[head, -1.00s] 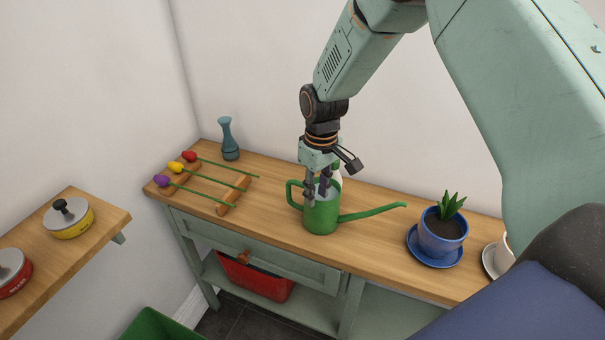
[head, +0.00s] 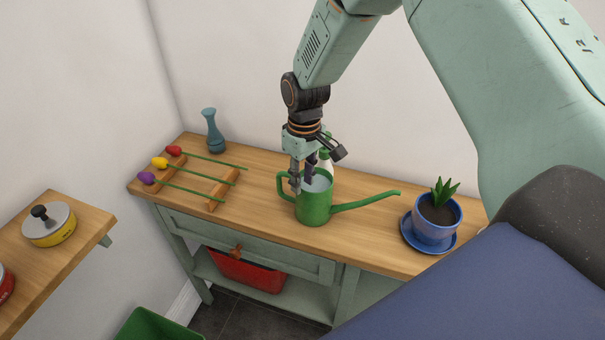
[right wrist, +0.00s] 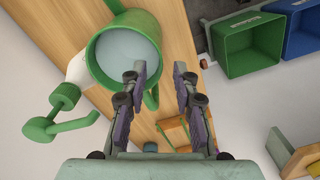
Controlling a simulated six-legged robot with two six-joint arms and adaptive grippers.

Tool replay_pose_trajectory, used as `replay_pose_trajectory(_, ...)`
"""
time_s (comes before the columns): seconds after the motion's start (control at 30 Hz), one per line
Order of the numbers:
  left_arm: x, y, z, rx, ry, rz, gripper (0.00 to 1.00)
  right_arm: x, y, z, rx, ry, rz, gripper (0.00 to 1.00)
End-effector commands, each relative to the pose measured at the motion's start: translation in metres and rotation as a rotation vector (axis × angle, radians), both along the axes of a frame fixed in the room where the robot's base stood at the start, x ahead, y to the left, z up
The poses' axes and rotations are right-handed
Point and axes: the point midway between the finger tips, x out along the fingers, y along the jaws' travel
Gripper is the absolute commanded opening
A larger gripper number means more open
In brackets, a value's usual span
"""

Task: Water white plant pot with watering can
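The green watering can (head: 314,208) stands upright on the wooden worktop, its loop handle to the left and its long spout pointing right. In the right wrist view the can (right wrist: 152,27) shows its round opening with a pale grey inside. My right gripper (head: 301,183) points down at the can's handle side, close to the rim. In the right wrist view its two fingers (right wrist: 160,72) are apart, with part of the handle beside or behind the left one; I cannot tell whether they touch. The white plant pot is not visible. My left gripper is out of view.
A blue pot with a plant (head: 437,220) stands on a blue saucer right of the spout. A white spray bottle (right wrist: 78,70) stands close behind the can. A blue vase (head: 214,133) and a wooden rack (head: 216,196) with coloured-ended green sticks are at left. My arm covers the worktop's right end.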

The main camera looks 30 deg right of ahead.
Motion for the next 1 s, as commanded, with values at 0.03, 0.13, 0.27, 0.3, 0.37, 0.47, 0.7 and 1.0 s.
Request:
replay_pose_trajectory(0.03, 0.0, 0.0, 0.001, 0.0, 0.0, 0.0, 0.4, -0.001, 0.0, -0.007, 0.0, 0.004, 0.0, 0.29)
replay_pose_trajectory(0.13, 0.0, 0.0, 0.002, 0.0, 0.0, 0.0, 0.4, -0.001, 0.001, -0.021, 0.0, 0.004, 0.001, 0.29)
replay_pose_trajectory(0.27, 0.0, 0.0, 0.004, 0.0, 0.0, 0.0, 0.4, 0.0, 0.001, -0.041, 0.0, 0.004, 0.001, 0.29)
replay_pose_trajectory(0.3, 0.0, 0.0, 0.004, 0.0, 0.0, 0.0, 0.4, 0.0, 0.001, -0.047, -0.001, 0.003, 0.0, 0.29)
replay_pose_trajectory(0.37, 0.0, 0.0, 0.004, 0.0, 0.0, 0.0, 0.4, 0.001, 0.001, -0.054, 0.0, 0.003, 0.0, 0.29)
replay_pose_trajectory(0.47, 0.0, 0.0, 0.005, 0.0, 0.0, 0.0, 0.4, 0.002, 0.002, -0.064, 0.0, 0.003, -0.001, 0.29)
replay_pose_trajectory(0.7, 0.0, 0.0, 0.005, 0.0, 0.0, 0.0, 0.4, 0.002, 0.002, -0.072, 0.0, 0.0, 0.001, 0.29)
replay_pose_trajectory(1.0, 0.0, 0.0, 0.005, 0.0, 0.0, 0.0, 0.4, 0.002, 0.002, -0.072, 0.0, 0.001, 0.0, 0.21)
